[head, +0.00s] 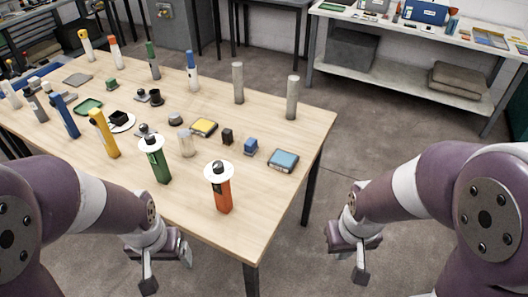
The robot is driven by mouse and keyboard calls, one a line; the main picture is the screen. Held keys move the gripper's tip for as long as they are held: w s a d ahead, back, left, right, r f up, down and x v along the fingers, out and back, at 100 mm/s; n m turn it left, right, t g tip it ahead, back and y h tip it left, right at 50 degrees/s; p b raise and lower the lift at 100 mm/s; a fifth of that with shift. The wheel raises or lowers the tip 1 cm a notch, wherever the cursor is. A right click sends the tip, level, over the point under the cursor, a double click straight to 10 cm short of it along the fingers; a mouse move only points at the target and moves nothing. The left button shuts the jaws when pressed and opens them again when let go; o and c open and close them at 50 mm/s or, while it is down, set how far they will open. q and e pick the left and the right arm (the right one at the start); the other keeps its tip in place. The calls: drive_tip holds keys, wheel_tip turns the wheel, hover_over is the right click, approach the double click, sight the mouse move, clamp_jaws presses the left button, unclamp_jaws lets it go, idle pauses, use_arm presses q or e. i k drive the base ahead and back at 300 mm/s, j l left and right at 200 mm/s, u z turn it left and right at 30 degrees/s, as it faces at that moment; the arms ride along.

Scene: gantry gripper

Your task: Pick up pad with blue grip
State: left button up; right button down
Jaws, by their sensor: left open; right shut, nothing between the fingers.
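A flat dark square pad with a light blue top (283,160) lies on the wooden table (240,210) near its right edge. A small blue block (250,146) stands just left of it. Which part counts as a grip is too small to tell. My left gripper (168,266) is open and empty, low at the table's front edge, left of and nearer than the pad. My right gripper (349,255) is shut and empty, off the table's right side, nearer than the pad and apart from it.
An orange post with a white disc (222,195) and a green one (160,165) stand left of the pad. A yellow pad (204,127), a dark block (227,136) and two grey cylinders (292,98) are nearby. Floor right of the table is clear.

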sight(251, 147)
drive_tip(key=i+l+u, duration=0.25)
drive_tip(key=l, duration=0.45)
drive_tip(key=l+u, duration=0.25)
drive_tip(key=l, duration=0.5)
drive_tip(key=i+l+u, duration=0.1)
drive_tip(key=l+u, duration=0.15)
drive_tip(key=l, duration=0.5)
drive_tip(key=i+l+u, duration=0.25)
drive_tip(key=i, duration=0.2)
drive_tip(key=i+l+u, duration=0.25)
drive_tip(key=i, duration=0.25)
drive_tip(key=i+l+u, duration=0.2)
drive_tip(key=i, duration=0.25)
